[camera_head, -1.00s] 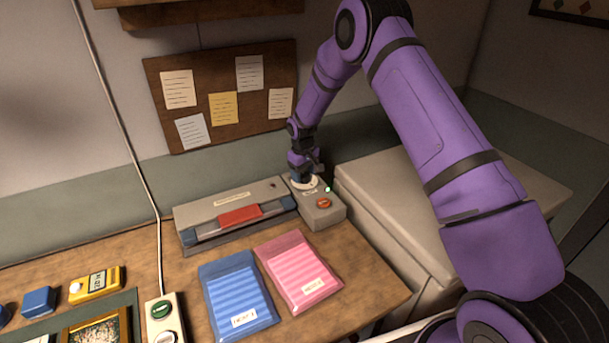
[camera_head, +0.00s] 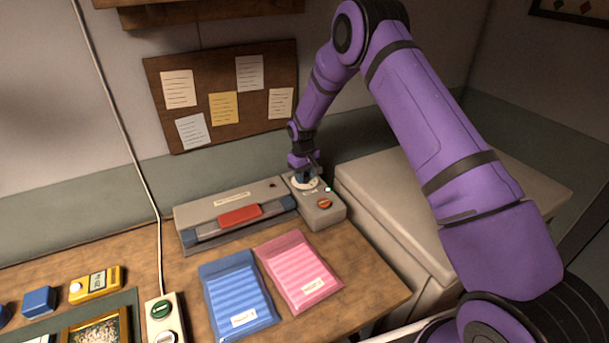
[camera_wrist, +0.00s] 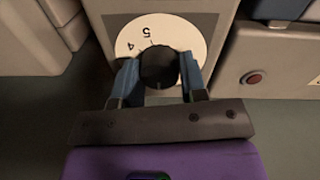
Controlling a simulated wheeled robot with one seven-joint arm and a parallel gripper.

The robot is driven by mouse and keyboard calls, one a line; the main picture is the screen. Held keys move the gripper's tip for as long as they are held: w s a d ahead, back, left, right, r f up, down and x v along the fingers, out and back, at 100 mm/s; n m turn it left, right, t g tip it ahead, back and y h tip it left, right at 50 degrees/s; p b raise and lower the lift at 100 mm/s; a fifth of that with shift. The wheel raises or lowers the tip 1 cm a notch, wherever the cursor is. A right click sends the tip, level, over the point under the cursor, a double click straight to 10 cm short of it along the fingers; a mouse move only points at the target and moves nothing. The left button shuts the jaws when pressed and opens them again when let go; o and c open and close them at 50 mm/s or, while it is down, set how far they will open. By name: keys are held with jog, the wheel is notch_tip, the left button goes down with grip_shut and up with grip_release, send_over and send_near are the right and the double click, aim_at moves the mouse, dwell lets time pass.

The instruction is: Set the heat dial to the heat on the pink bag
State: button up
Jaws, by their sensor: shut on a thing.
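The heat dial is a black round knob (camera_wrist: 158,66) on a white disc; the digits 4 and 5 show in the wrist view. It sits on the grey control box (camera_head: 322,213) beside the sealer. My gripper (camera_head: 305,182) is over the dial from above; in the wrist view its blue fingers (camera_wrist: 158,78) are shut on the knob's two sides. The pink bag (camera_head: 299,270) lies flat on the table with a white label whose text is too small to read surely. The dial's other numbers are hidden or out of view.
The grey sealer (camera_head: 230,205) with a red handle stands left of the box. A blue bag (camera_head: 237,290) lies beside the pink one. A yellow timer (camera_head: 96,284) and a white switch box (camera_head: 163,318) are at left. A pale cabinet (camera_head: 400,185) stands right.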

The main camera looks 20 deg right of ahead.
jog(key=m, duration=0.3)
jog(key=shift+m, duration=2.1)
jog(key=o, duration=0.9)
jog(key=shift+o, duration=0.2)
notch_tip(320, 180, up, 11)
jog(key=shift+w+a, duration=0.15)
jog(key=shift+a, duration=0.1)
jog(key=shift+f, duration=0.1)
